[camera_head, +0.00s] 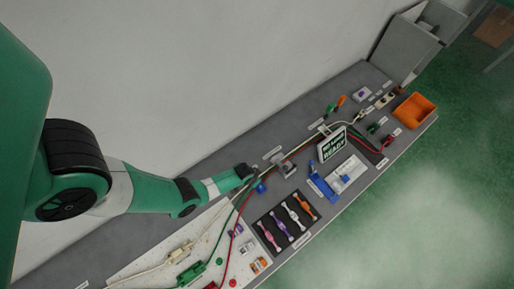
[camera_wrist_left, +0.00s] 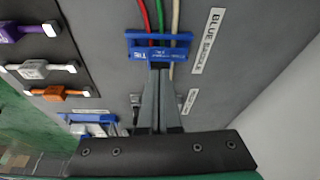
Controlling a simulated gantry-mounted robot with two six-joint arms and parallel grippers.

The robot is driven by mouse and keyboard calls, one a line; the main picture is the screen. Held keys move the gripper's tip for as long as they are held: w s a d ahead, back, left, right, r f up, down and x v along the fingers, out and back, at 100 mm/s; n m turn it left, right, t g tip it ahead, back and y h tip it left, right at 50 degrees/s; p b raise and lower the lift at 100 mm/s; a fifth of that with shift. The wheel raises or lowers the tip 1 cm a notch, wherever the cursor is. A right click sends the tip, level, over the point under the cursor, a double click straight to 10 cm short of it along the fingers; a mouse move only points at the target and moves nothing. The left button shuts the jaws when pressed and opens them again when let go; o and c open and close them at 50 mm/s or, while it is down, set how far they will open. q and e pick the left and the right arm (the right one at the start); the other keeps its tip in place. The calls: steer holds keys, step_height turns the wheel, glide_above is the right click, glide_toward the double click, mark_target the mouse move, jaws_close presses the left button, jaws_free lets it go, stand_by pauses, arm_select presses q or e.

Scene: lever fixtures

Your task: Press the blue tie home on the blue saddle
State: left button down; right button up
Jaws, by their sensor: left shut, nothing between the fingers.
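The blue tie (camera_wrist_left: 158,53) shows in the left wrist view as a blue piece with printed lettering, lying across the red, green and white cables. The blue saddle (camera_wrist_left: 133,37) shows as blue edges around it; how deep the tie sits in it I cannot tell. In the head view the blue piece (camera_head: 261,188) is small, beside my gripper. My left gripper (camera_wrist_left: 159,68) is shut and empty, its fingertips at the lower edge of the tie; whether they touch it is unclear. It also shows in the head view (camera_head: 252,172). My right gripper is not in view.
A dark tray (camera_head: 275,243) holds pink, purple, white and orange ties. A grey bracket (camera_head: 284,166), a sign panel (camera_head: 332,146) and a blue fixture (camera_head: 320,188) stand further right along the bench. An orange bin (camera_head: 414,111) is at the far end.

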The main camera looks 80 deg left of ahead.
arm_select(q)
steer(key=shift+f+b, duration=0.35)
steer(key=shift+f, duration=0.05)
step_height(320, 180, up, 4)
steer(key=p, duration=0.4)
steer(key=shift+r, duration=0.15)
